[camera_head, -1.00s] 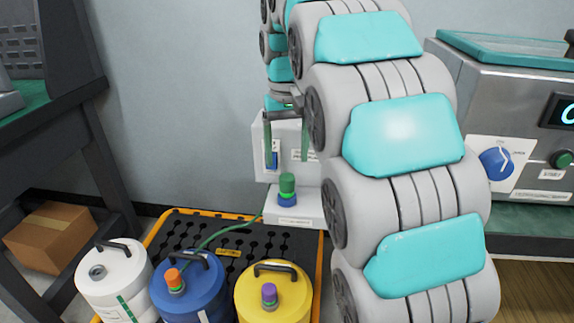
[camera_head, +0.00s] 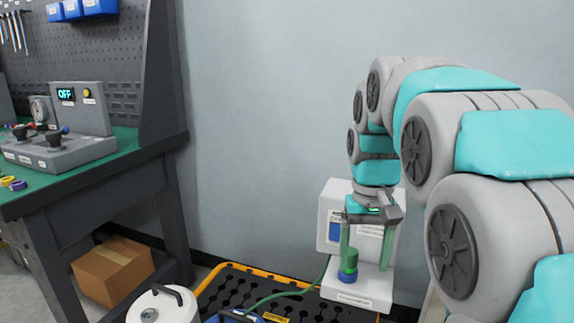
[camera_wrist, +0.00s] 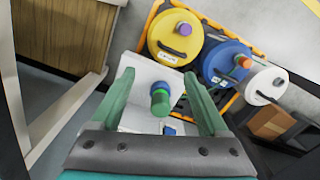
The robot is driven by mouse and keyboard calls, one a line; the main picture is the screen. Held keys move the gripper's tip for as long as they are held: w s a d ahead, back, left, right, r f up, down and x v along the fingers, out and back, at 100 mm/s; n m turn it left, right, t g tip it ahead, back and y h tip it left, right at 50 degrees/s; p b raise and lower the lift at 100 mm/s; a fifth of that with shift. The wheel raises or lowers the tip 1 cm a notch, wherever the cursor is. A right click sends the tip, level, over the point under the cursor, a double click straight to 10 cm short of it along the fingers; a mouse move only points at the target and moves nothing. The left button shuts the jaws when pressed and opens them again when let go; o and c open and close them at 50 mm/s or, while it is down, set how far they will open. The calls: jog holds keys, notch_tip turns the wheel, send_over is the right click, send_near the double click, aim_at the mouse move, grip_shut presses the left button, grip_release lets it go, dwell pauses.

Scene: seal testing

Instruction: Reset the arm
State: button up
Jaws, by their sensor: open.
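My gripper (camera_head: 367,243) is open, with its two green fingers pointing down in the head view. It hangs in front of a white box-shaped device (camera_head: 357,292) with a low base. A green cap on a blue ring (camera_head: 348,264) stands upright on that base, close to the left finger. In the wrist view the green cap (camera_wrist: 160,99) shows between and beyond the spread fingers (camera_wrist: 160,98), with nothing gripped. My arm reaches in from the right of the head view.
A black pallet with a yellow rim (camera_head: 225,291) holds white (camera_head: 165,306), blue (camera_wrist: 228,65) and yellow (camera_wrist: 176,42) canisters. A workbench (camera_head: 110,160) with a test unit reading OFF (camera_head: 62,135) stands left, a cardboard box (camera_head: 112,270) beneath it. The wall area between is clear.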

jog(key=s+f, duration=0.7)
jog(key=s, duration=0.5)
jog(key=s+f+g, duration=0.1)
jog(key=s+f, duration=0.7)
jog(key=s, duration=0.5)
jog(key=shift+a+n, duration=0.2)
jog(key=shift+n, duration=0.1)
